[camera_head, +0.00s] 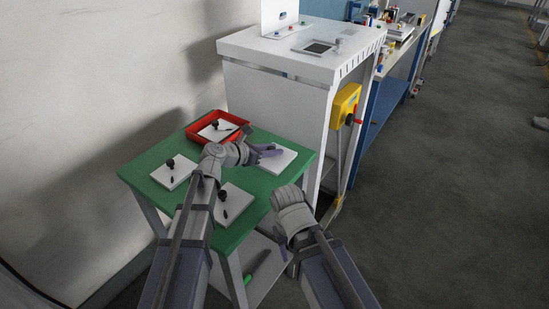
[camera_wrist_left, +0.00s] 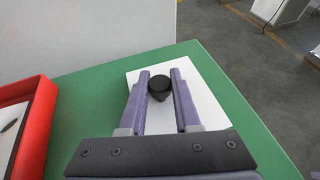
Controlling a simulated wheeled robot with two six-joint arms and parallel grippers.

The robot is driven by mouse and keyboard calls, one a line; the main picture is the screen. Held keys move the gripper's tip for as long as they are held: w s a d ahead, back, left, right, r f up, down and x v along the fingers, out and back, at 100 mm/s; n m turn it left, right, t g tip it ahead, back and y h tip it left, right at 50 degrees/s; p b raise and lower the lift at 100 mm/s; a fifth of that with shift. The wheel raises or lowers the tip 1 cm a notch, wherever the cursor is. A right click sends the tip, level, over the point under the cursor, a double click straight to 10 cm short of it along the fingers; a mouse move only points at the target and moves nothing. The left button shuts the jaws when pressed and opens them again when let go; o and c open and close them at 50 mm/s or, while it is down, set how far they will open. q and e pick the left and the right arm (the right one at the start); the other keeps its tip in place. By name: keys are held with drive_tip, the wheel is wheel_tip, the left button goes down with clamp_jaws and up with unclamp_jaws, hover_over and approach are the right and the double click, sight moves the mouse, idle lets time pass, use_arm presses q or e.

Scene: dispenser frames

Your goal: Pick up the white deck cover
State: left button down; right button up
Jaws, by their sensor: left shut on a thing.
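A white deck cover (camera_head: 281,160), a flat square plate, is at the right end of the green table. Its black knob (camera_wrist_left: 160,85) stands between the purple fingers of my left gripper (camera_head: 268,149), which is shut on it. In the left wrist view the plate (camera_wrist_left: 199,93) spreads out beneath the fingers of my left gripper (camera_wrist_left: 159,76). I cannot tell whether the plate touches the table. My right gripper (camera_head: 292,215) is beside the table's front right edge, apart from the plates; its fingers do not show clearly.
The green table (camera_head: 196,149) also holds white plates with black knobs, at the left (camera_head: 170,176) and front (camera_head: 236,205). Another lies in a red tray (camera_head: 197,139) at the back. A white cabinet (camera_head: 270,101) stands behind the table. The floor at right is clear.

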sight(273, 148)
use_arm(q)
drive_tip(key=shift+r, duration=0.1)
wheel_tip(273, 148, up, 10)
drive_tip(key=p, duration=1)
drive_tip(key=shift+d, duration=0.1)
